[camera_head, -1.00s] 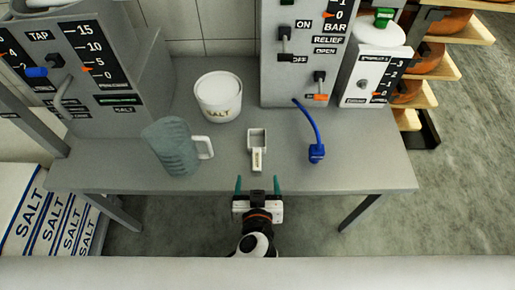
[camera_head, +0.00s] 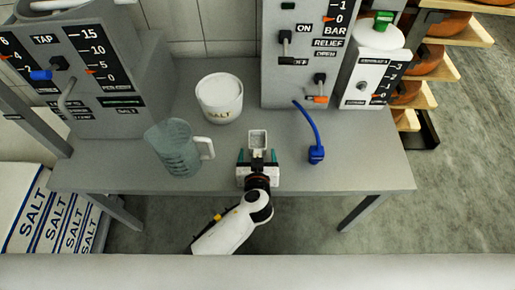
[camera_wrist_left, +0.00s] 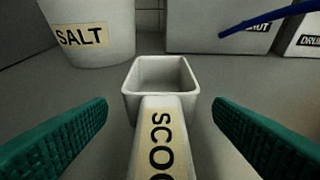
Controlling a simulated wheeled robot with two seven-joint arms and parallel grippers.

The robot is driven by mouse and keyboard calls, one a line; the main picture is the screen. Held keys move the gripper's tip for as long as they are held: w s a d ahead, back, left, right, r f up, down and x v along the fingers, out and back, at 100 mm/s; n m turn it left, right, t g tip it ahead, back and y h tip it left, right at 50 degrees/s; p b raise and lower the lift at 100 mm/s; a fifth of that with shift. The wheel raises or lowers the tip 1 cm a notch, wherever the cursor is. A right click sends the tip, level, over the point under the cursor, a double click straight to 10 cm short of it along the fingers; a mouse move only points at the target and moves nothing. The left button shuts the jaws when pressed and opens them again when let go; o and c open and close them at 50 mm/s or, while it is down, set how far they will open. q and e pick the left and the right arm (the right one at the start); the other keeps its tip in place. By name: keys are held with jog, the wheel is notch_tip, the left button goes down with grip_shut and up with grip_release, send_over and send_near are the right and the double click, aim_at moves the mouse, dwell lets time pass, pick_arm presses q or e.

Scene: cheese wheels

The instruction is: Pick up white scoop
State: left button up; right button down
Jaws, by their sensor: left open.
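The white scoop (camera_head: 258,139) lies on the grey table, its square cup toward the back and its handle toward the table's front edge. My left gripper (camera_head: 257,157) is open, with its teal fingers on either side of the scoop's handle. In the left wrist view the scoop (camera_wrist_left: 160,78) is centred, and its handle, lettered "SCOO…", runs down between the two open fingers (camera_wrist_left: 160,128). Both fingers appear apart from the handle. The near end of the handle is cut off in the left wrist view and hidden by the gripper in the head view. My right gripper does not show.
On the grey table (camera_head: 370,170), a white salt tub (camera_head: 219,98) stands behind left of the scoop and a clear jug (camera_head: 174,149) to its left. A blue hose with a nozzle (camera_head: 316,154) lies to the right. Control panels (camera_head: 300,60) stand behind.

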aim_at(258, 155)
pick_arm(q)
jog(key=c, duration=1.2)
notch_tip(258, 155, up, 10)
jog(key=shift+r+p, duration=0.1)
jog(key=shift+p, duration=0.6)
